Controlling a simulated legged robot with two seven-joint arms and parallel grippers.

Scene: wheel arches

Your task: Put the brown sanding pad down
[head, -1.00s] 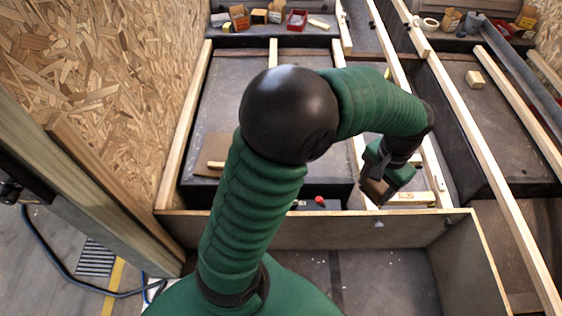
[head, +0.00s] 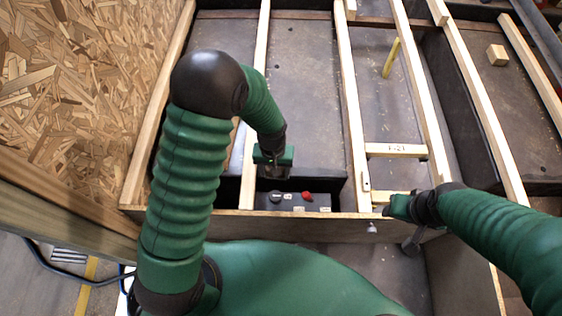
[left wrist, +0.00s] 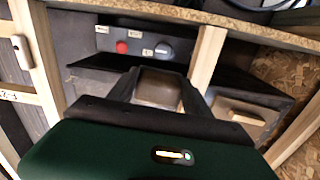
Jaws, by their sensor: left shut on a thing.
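The brown sanding pad (left wrist: 157,88) is a small block between the two fingers of my left gripper (left wrist: 155,92) in the left wrist view. In the head view my left gripper (head: 273,172) points down just behind the dark control box, beside a wooden rail; the pad is hard to make out there. My right gripper (head: 398,207) is low at the right by the front wooden edge, and its fingers cannot be made out clearly.
The dark control box (head: 292,201) has a red knob. Wooden rails divide dark panels. A brown board (left wrist: 235,110) with a pale wooden strip shows in the left wrist view. A crosspiece (head: 396,150) and a yellow strip (head: 391,58) lie right of centre. Chipboard (head: 70,90) walls the left.

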